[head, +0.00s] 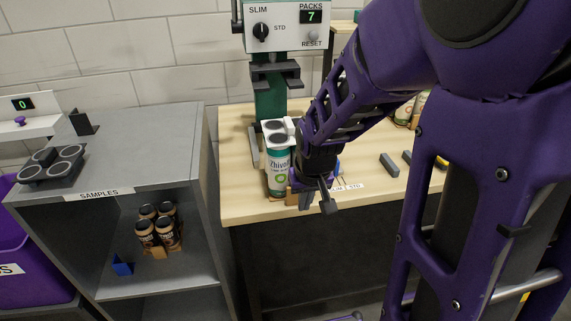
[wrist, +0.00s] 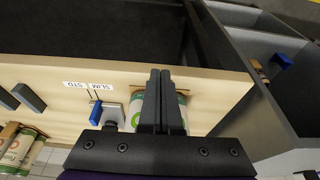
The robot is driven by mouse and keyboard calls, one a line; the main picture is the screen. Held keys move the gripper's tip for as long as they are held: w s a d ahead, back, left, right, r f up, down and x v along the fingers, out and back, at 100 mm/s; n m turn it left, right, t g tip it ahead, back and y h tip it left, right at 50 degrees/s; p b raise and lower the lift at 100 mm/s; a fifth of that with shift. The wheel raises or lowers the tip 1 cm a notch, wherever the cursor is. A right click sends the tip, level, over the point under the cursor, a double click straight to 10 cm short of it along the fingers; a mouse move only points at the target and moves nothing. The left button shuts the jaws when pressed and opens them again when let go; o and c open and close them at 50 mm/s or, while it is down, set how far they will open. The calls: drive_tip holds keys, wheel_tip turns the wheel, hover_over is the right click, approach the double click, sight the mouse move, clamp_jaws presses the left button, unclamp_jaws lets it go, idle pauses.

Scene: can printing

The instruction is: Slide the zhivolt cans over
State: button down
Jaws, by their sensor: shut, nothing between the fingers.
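A teal and white Zhivolt can (head: 279,172) stands upright near the wooden table's front left, below the green press. My gripper (head: 328,203) is just right of the can at the table's front edge. Whether the fingers touch the can I cannot tell.
More cans (head: 404,110) stand at the table's back right, partly behind my arm. Grey blocks (head: 389,165) lie on the table. A grey shelf (head: 130,165) stands left, with dark cans (head: 147,234) inside.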

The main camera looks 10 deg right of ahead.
sight(289, 163)
drive_tip(key=shift+w+f+b, duration=0.15)
drive_tip(key=shift+w+f, duration=0.15)
drive_tip(key=shift+w, duration=0.45)
drive_tip(key=shift+w+f+b, duration=0.1)
drive_tip(key=shift+w+f, duration=0.2)
drive_tip(key=shift+w, duration=0.5)
drive_tip(key=shift+w+f+b, duration=0.15)
drive_tip(key=shift+w+f, duration=0.15)
drive_tip(key=shift+w, duration=0.45)
